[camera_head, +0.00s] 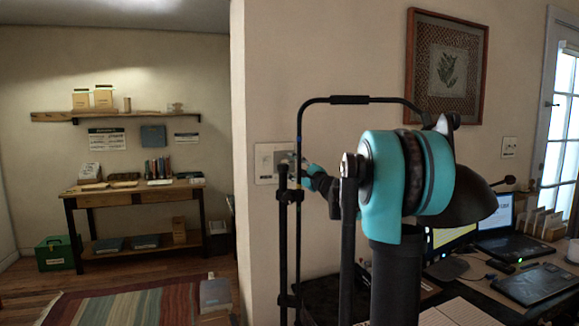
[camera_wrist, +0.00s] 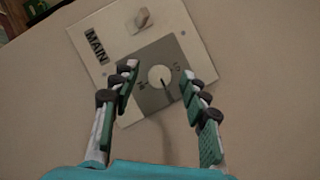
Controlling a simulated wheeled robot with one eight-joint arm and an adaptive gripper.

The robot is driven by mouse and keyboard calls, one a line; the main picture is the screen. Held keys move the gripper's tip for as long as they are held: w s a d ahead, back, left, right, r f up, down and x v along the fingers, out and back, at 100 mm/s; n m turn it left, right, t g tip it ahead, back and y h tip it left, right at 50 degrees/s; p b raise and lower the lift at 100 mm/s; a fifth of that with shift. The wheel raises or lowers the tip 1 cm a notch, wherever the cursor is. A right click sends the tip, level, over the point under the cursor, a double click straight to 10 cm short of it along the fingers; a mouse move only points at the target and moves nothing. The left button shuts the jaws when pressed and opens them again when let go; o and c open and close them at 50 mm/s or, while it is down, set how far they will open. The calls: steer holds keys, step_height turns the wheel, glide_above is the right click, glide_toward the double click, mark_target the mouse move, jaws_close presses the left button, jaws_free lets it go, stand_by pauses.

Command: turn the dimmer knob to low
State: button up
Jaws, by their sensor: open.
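In the wrist view the dimmer knob (camera_wrist: 160,77) is a round, pale dial with a dark pointer line on a grey square panel (camera_wrist: 183,56). The panel is part of a cream wall plate (camera_wrist: 112,22) labelled "MAIN", and it looks tilted in this view. My gripper (camera_wrist: 158,80) is open, with one finger on each side of the knob and no visible contact. In the head view the wall plate (camera_head: 263,163) is on the wall near the corner, and my gripper (camera_head: 294,163) is in front of it, partly hidden by my arm.
A second small toggle or knob (camera_wrist: 142,18) sticks out of the plate above the dimmer panel. In the head view a desk (camera_head: 462,292) with laptops stands at the right. A wooden table (camera_head: 135,193) and a shelf (camera_head: 150,115) stand in the alcove at the left.

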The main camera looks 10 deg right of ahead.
jaws_close()
stand_by(0.3)
steer(key=shift+n, duration=0.4)
steer(key=n+g, duration=0.2)
steer(key=n, duration=0.1)
steer(key=shift+r+n, duration=0.15)
steer(key=shift+n, duration=0.25)
steer(key=n, duration=0.2)
steer(key=n+g+h, duration=0.1)
steer(key=n, duration=0.1)
steer(key=shift+r+g, duration=0.15)
steer(key=shift+g, duration=0.15)
steer(key=n+h, duration=0.2)
steer(key=n, duration=0.1)
steer(key=shift+a+r+n+g, duration=0.1)
steer(key=shift+r+n+g, duration=0.05)
steer(key=shift+n+g, duration=0.25)
steer(key=shift+a+r+n+g+h, duration=0.1)
steer(key=shift+n+g+h, duration=0.2)
steer(key=shift+n+h, duration=1.1)
